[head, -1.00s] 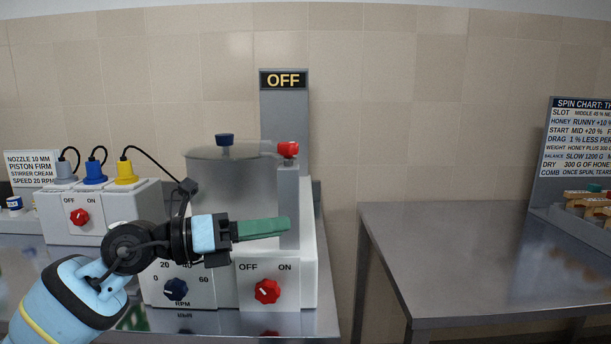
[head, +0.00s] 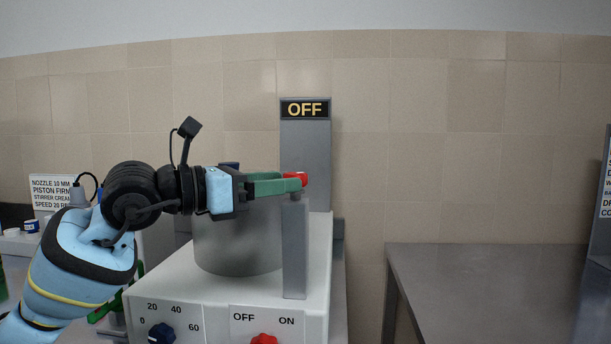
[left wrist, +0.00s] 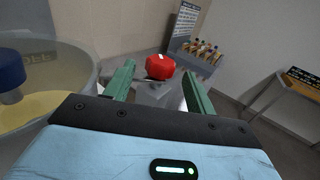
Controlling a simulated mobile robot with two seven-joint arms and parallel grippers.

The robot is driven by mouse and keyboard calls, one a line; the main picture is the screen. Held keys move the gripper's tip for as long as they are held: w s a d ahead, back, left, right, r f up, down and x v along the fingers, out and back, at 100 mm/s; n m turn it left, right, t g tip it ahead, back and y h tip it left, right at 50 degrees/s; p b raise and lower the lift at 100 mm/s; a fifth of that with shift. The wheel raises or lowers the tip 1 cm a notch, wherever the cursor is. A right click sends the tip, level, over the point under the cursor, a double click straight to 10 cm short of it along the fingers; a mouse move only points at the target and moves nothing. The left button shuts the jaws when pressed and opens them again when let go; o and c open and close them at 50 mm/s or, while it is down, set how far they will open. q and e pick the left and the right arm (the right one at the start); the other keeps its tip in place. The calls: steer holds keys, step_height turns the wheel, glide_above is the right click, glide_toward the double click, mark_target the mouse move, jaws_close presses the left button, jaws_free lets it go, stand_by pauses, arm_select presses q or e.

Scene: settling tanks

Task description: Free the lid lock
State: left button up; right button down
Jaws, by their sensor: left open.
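The lid lock is a red knob (head: 297,177) on top of a grey post (head: 295,250) beside the grey drum (head: 238,240). My left gripper (head: 300,183) is level with the knob, its green fingers reaching in from the left and partly covering it. In the left wrist view the same red knob (left wrist: 160,67) shows between the two spread fingers (left wrist: 158,82), at about their tips. A gap shows on either side, and I see no grip on it. My right gripper is not in view.
The display (head: 305,109) reads OFF. The white machine base (head: 220,290) carries a blue RPM dial (head: 162,334) and a red OFF/ON switch (head: 264,339). In the wrist view the drum's blue lid knob (left wrist: 10,70) is at left. A bare steel table (head: 490,285) stands at right.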

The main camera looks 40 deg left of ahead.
mark_target(306, 179)
arm_select(q)
steer(key=shift+p+x, duration=0.6)
steer(key=shift+x, duration=2.3)
steer(key=shift+c, duration=0.2)
jaws_close()
